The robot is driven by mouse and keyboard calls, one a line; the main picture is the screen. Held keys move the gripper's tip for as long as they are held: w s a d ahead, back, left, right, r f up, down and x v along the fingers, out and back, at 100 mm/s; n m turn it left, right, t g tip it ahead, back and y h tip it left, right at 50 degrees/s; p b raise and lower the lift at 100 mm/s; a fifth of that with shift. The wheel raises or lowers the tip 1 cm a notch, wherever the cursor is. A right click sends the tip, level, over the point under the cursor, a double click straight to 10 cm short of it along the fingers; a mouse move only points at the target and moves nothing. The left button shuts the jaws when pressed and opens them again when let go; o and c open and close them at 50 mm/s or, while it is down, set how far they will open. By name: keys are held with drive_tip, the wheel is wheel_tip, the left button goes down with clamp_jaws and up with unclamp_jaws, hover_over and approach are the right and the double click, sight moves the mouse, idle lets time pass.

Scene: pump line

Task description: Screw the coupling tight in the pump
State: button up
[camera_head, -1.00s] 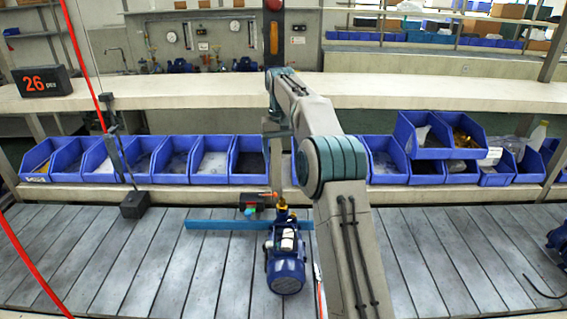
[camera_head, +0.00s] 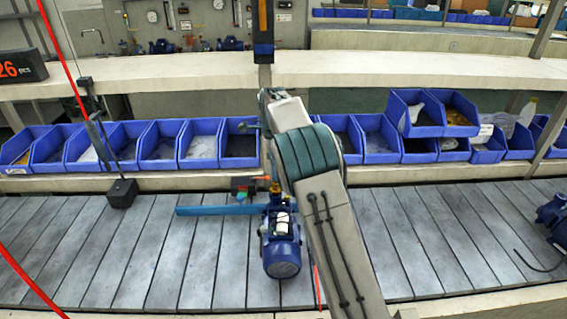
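The blue pump (camera_head: 281,240) stands upright on the grey slatted conveyor, just left of my arm. A small brass-coloured part (camera_head: 275,187), which looks like the coupling, shows at the top of the pump. My arm reaches up from the lower right, bends over, and its end hangs down above the pump. My gripper (camera_head: 273,178) is at or just above the brass part. It is small and partly hidden by my arm, so I cannot tell whether its fingers are closed on the part or whether they touch it.
A blue bar (camera_head: 218,210) lies across the conveyor left of the pump. A row of blue bins (camera_head: 157,153) stands behind. A black block (camera_head: 122,193) with a post is at left, another blue pump (camera_head: 554,217) at far right. Red cables (camera_head: 62,65) hang at left.

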sight(275, 183)
drive_tip(key=shift+f+b, duration=2)
drive_tip(key=shift+f, duration=0.5)
drive_tip(key=shift+p, duration=0.45)
drive_tip(key=shift+f, duration=0.5)
drive_tip(key=shift+f+b, duration=0.35)
drive_tip(key=shift+b, duration=0.05)
drive_tip(key=shift+f, duration=0.15)
